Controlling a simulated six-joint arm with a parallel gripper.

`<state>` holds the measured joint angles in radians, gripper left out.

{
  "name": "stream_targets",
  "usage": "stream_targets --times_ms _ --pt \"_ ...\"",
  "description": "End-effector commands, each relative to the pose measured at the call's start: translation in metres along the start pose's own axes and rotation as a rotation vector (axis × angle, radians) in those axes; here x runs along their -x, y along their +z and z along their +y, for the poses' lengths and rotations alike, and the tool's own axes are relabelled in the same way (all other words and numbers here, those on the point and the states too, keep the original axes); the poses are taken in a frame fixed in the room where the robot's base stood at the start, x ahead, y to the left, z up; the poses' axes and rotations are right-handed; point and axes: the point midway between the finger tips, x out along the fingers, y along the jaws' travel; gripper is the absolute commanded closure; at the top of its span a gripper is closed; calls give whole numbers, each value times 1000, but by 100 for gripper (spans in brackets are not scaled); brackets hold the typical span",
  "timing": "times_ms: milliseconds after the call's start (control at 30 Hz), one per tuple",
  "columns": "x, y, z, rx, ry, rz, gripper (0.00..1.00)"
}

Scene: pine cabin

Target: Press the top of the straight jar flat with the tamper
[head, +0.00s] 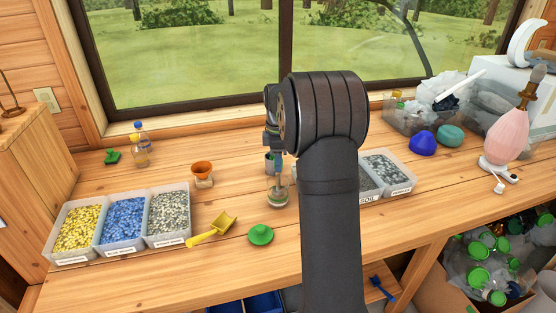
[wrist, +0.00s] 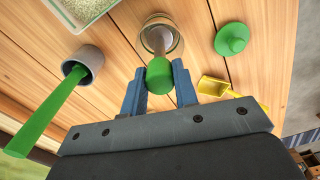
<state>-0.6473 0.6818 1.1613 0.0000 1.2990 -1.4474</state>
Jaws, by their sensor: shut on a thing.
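The straight jar (head: 278,203) is clear glass and stands upright on the bench below my gripper (head: 278,168). My gripper (wrist: 159,88) is shut on the green handle of the tamper (wrist: 159,76).
A grey cup (wrist: 91,58) holding another green-handled tool (wrist: 45,115) stands near the jar. More trays (head: 398,189) are right, partly behind my arm.

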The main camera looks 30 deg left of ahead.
Motion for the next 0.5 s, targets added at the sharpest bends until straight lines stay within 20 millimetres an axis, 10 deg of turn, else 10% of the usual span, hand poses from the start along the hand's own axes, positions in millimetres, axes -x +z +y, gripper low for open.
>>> stream_targets --times_ms 500 --pt "-18 0 0 0 0 0 96"
